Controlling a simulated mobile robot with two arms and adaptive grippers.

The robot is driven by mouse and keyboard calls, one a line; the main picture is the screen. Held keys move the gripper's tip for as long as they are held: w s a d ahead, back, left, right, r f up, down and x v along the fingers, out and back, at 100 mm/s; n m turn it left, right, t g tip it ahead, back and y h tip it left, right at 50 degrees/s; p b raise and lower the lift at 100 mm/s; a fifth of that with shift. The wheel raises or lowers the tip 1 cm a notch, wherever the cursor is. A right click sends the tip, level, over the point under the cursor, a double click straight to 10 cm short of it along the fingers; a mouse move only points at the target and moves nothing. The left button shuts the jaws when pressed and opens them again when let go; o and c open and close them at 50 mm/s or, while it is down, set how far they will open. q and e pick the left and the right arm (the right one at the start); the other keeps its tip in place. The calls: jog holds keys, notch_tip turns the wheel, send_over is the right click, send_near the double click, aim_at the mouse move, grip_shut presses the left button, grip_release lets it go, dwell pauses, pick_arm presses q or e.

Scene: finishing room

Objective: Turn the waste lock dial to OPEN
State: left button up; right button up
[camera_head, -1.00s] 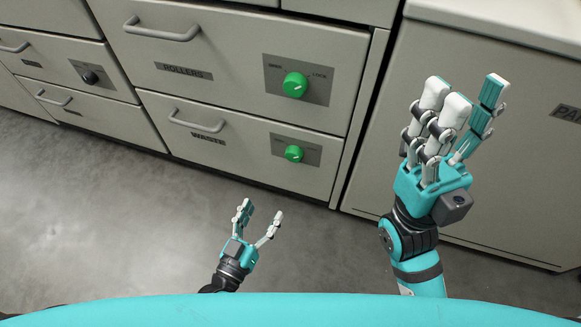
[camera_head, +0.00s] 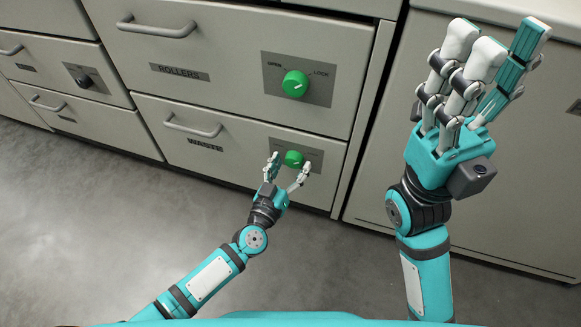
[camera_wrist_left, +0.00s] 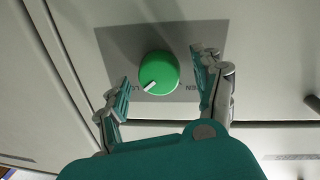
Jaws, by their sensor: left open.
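The green waste dial (camera_head: 293,159) sits on a grey plate (camera_head: 313,151) on the WASTE drawer front. My left gripper (camera_head: 288,168) is open in front of it, one finger on each side. In the left wrist view, the dial (camera_wrist_left: 158,73) lies between the spread fingers (camera_wrist_left: 163,88); I cannot tell whether they touch it. Its white pointer points down and left there, away from the partly visible OPEN label (camera_wrist_left: 192,89) on the right. My right gripper (camera_head: 499,45) is open and empty, raised at the right.
The ROLLERS drawer above has a similar green dial (camera_head: 295,84). The WASTE drawer's bar handle (camera_head: 193,128) sticks out left of my left gripper. A black dial (camera_head: 83,79) is on a drawer further left. The grey floor (camera_head: 80,220) in front is clear.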

pick_arm(q)
jog(key=shift+w, duration=0.15)
jog(key=c, duration=1.2)
